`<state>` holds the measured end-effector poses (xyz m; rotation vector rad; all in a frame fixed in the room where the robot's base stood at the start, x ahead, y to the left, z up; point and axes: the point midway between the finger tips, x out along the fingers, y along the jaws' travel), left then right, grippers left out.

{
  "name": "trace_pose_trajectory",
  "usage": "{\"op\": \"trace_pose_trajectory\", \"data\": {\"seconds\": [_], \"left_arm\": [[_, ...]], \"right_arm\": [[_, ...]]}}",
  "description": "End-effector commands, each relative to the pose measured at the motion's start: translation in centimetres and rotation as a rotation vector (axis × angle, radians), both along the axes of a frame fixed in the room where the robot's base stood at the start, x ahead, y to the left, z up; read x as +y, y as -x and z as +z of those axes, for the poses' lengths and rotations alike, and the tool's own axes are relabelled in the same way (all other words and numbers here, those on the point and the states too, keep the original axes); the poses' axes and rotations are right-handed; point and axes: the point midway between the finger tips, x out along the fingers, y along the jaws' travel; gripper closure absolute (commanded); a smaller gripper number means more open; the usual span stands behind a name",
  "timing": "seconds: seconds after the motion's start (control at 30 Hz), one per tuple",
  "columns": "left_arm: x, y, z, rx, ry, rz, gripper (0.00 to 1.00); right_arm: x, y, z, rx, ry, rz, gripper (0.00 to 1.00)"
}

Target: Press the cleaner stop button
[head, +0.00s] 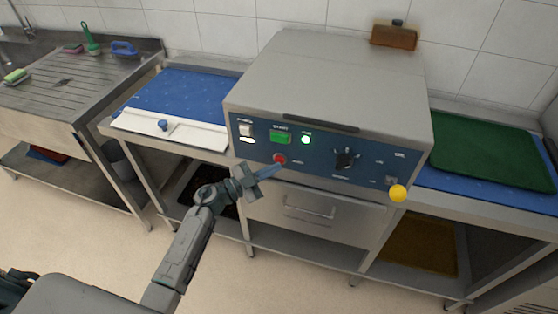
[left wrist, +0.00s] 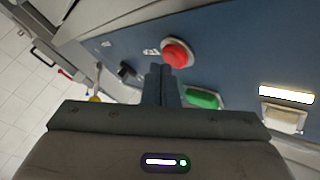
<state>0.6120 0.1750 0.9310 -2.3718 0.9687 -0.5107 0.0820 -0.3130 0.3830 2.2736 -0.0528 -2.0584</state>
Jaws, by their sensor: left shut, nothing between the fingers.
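The cleaner (head: 325,80) is a grey box-shaped machine with a blue front panel. A red round button (head: 279,159), which looks like the stop button, sits low on the left of the panel, below a green button (head: 280,137). My left gripper (head: 272,170) is shut and empty, its fingertips just below the red button in the head view. In the left wrist view the red button (left wrist: 177,53) stands just beyond the fingertips, with the green button (left wrist: 202,99) beside the fingers. I cannot tell whether the fingertips touch the red button. My right gripper is not in view.
The panel also has a white switch (head: 246,131), a lit round lamp (head: 305,140), a black knob (head: 345,159) and a yellow ball-shaped part (head: 398,193). A drawer handle (head: 309,208) is below. A green tray (head: 490,150) lies on the right counter.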

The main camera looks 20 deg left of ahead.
Motion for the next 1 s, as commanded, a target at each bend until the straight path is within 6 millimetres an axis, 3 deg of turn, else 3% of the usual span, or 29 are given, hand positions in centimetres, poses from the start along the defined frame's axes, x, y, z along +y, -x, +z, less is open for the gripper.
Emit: {"op": "trace_pose_trajectory", "data": {"seconds": [1.0], "left_arm": [[-0.04,-0.88,0.03,-0.001,0.001,0.0,1.0]], "right_arm": [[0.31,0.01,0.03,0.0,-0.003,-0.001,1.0]]}}
